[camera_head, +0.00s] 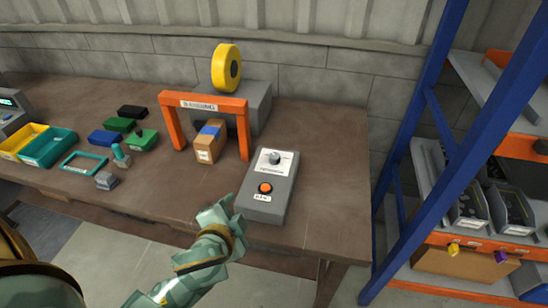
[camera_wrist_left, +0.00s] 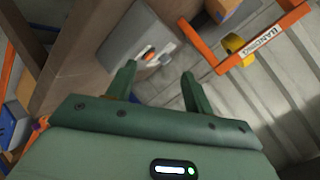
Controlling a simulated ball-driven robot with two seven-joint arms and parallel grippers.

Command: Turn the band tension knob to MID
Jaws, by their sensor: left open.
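The grey control box (camera_head: 258,208) lies near the front right of the bench. The knob (camera_head: 275,157), a small grey dial on a white plate, is on its far half. The lettering around the knob and its pointing direction are too small to read. An orange button (camera_head: 265,188) is on the near half; it also shows in the left wrist view (camera_wrist_left: 149,52). My left gripper (camera_head: 231,207) is just left of the box's near end, apart from the knob. In the left wrist view its two fingers (camera_wrist_left: 158,82) are spread, with nothing between them. My right gripper is out of view.
An orange banding arch (camera_head: 204,103) stands behind and left of the box, with a cardboard carton (camera_head: 208,147) under it and a yellow reel (camera_head: 226,68) behind. Trays and small coloured blocks sit left. A blue rack post (camera_head: 433,115) stands right of the bench.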

